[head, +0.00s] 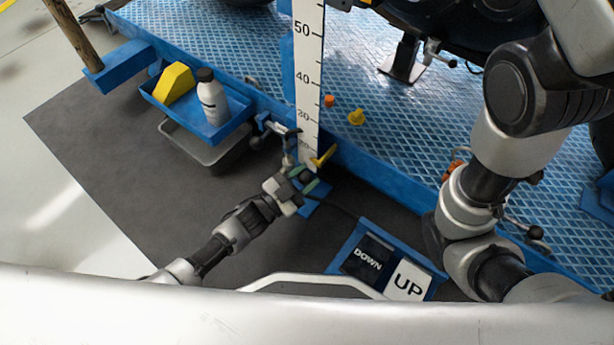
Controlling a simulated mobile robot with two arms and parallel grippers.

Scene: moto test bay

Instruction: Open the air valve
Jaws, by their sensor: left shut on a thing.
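The air valve shows as a small yellow lever (323,157) at the blue lift's near edge, at the foot of the white height scale. The lever slants up to the right. My left gripper (302,181) reaches in from the lower left and is shut at the lever's lower end, by the valve. The valve body and the exact grip are mostly hidden by the fingers. My right arm bends down the right side of the view, and its gripper does not show.
The white height scale (308,75) stands just behind the valve. A blue tray (221,131) with a white bottle (211,98) and a yellow block (174,83) is to the left. A DOWN/UP pedal box (345,254) sits on the dark mat, lower right of the gripper.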

